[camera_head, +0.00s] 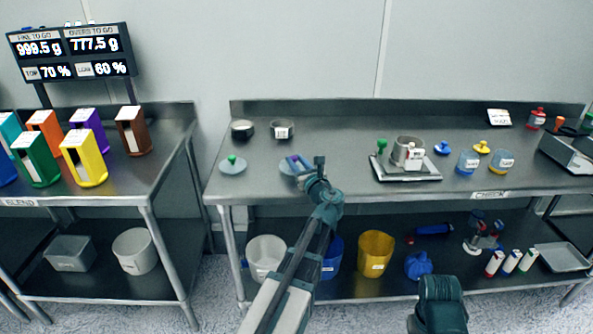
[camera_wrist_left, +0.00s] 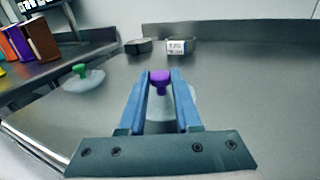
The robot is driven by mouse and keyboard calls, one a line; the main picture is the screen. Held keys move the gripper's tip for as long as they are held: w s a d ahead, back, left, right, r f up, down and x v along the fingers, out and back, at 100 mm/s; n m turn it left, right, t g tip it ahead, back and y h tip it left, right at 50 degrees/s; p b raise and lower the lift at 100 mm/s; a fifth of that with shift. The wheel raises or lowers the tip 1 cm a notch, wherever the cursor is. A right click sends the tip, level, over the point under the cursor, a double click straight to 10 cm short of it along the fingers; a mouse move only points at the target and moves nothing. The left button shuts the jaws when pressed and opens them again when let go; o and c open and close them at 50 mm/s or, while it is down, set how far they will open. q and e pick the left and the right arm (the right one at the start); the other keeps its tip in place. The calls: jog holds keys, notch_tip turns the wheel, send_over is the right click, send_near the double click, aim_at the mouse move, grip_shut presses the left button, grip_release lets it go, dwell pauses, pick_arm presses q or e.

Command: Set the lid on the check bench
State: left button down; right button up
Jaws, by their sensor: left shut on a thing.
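The lid (camera_head: 286,170) is a pale grey disc on the left part of the check bench (camera_head: 330,160). In the left wrist view it shows as a pale disc (camera_wrist_left: 184,108) with a purple knob (camera_wrist_left: 159,80). My left gripper (camera_head: 296,160) is shut on that knob, with the blue fingers on either side of it (camera_wrist_left: 160,88). The arm partly hides the lid in the head view. I cannot tell whether the lid touches the bench top.
A green-knobbed lid (camera_head: 233,166) lies to the left. Two small round containers (camera_head: 243,130) (camera_head: 282,130) stand behind. A tray (camera_head: 405,172) with a metal pot (camera_head: 408,150) stands to the right, with jars (camera_head: 468,163) beyond. Bench space between lid and tray is clear.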

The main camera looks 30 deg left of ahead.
pick_arm(q)
jog(key=shift+f, duration=0.6)
jog(key=shift+r, duration=0.15)
pick_arm(e)
jog(key=shift+f, duration=0.5)
jog(key=shift+f, duration=0.1)
pick_arm(q)
jog(key=c, duration=0.6)
grip_release()
jog(key=v, duration=1.2)
